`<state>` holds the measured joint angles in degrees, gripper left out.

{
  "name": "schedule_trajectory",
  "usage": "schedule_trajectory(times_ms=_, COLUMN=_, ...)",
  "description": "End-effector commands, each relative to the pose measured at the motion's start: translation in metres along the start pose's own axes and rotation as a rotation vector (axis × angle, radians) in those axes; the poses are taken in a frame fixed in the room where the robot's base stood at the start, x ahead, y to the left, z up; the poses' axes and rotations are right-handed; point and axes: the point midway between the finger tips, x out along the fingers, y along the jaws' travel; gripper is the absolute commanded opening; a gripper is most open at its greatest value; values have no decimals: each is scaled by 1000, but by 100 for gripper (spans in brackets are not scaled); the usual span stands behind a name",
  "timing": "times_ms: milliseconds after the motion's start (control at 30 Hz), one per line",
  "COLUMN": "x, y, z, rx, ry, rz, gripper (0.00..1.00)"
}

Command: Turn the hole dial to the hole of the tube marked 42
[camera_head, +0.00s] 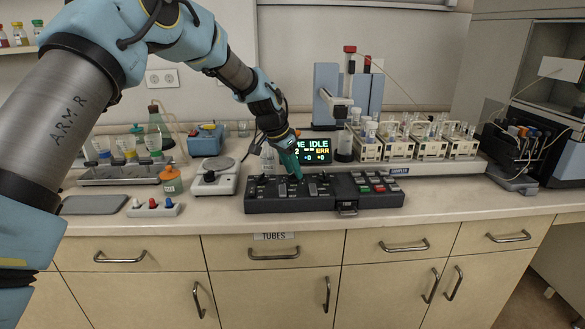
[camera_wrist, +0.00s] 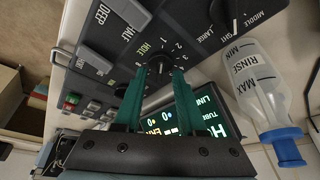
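The black control panel (camera_head: 300,196) sits on the counter. In the wrist view its hole dial (camera_wrist: 160,66) is a dark knob beside the label HOLE and a ring of numbers; 1, 2 and 3 are readable. My gripper (camera_wrist: 160,72) has its green fingers apart, one on each side of this dial, with no clear contact visible. In the head view my gripper (camera_head: 292,176) points down at the panel and hides part of it. The tube racks (camera_head: 400,148) hold several tubes; I cannot make out a 42.
A lit screen (camera_head: 316,156) behind the panel shows IDLE and ERR. A RINSE bottle (camera_wrist: 252,85) stands close beside my gripper. A white balance (camera_head: 215,182) stands left of the panel. The counter's front edge is just before the panel.

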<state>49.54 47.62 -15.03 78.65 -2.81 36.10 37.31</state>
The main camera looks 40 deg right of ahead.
Motion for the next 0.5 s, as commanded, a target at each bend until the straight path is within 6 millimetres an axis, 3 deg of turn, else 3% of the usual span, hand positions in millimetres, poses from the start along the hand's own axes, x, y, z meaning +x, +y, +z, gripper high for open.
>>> schedule_trajectory(times_ms=67, x=0, y=0, z=0, rx=0, ry=0, rz=0, gripper=34)
schedule_trajectory(times_ms=367, x=0, y=0, z=0, rx=0, ry=0, rz=0, gripper=1)
schedule_trajectory(times_ms=500, x=0, y=0, z=0, rx=0, ry=0, rz=0, gripper=0)
